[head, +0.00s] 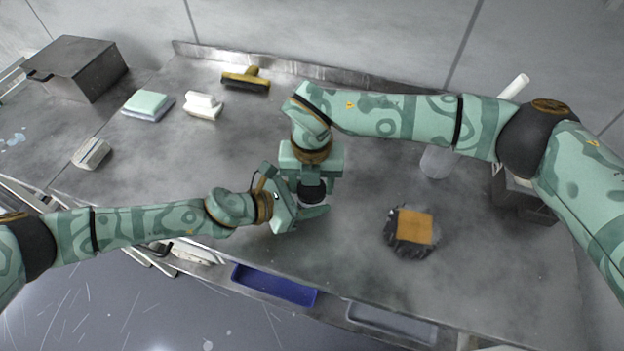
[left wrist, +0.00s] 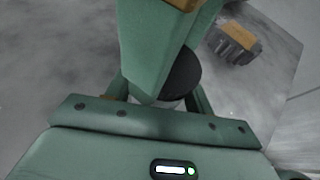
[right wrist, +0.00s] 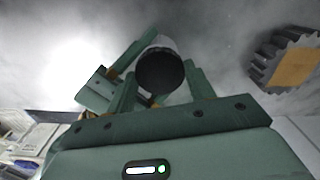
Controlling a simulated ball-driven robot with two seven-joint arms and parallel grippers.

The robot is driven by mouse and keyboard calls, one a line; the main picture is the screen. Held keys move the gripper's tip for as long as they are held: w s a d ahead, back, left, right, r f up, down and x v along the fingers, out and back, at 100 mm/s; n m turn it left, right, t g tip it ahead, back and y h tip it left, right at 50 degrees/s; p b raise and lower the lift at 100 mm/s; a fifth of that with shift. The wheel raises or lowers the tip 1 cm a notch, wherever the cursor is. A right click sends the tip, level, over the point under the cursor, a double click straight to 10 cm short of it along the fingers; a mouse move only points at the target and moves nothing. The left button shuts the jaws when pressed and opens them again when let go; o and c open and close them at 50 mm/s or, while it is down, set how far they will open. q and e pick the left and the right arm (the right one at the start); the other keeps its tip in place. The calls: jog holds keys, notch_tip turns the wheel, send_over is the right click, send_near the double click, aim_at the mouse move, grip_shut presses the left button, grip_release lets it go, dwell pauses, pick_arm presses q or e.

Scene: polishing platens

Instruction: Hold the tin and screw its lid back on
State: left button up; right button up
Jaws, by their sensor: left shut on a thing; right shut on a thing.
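The black lid (head: 312,188) sits near the middle of the bench, under my right gripper (head: 311,180). My right gripper is shut on the lid from above; the lid shows as a dark disc between its fingers in the right wrist view (right wrist: 160,72). A pale tin body (right wrist: 163,41) shows just beyond the lid, mostly hidden. My left gripper (head: 303,209) comes in low from the left and is shut on the tin, below the lid. In the left wrist view the lid (left wrist: 184,76) is partly covered by my right gripper. I cannot tell how far the lid is threaded.
A dark toothed piece with an orange top (head: 413,227) lies to the right. A clear cup (head: 437,162) stands under my right arm. A brush (head: 246,79), folded cloths (head: 148,104), a white block (head: 203,106) and a metal box (head: 76,68) are behind. A blue bin (head: 273,285) hangs in front.

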pick_arm(q)
jog(key=shift+s+d+r, duration=0.1)
jog(key=shift+s+d, duration=0.05)
jog(key=shift+d, duration=0.1)
pick_arm(e)
jog(key=shift+s+a+f, duration=0.15)
jog(key=shift+f, duration=0.2)
pick_arm(q)
grip_shut()
pick_arm(e)
jog(key=o, duration=0.9)
pick_arm(q)
jog(key=shift+d, duration=0.1)
pick_arm(e)
jog(key=shift+o, duration=0.2)
jog(key=shift+a, duration=0.1)
notch_tip(320, 180, up, 4)
jog(key=shift+a+r, duration=0.1)
pick_arm(q)
jog(key=shift+a, duration=0.2)
pick_arm(e)
jog(key=shift+r, duration=0.3)
jog(key=shift+c, duration=0.4)
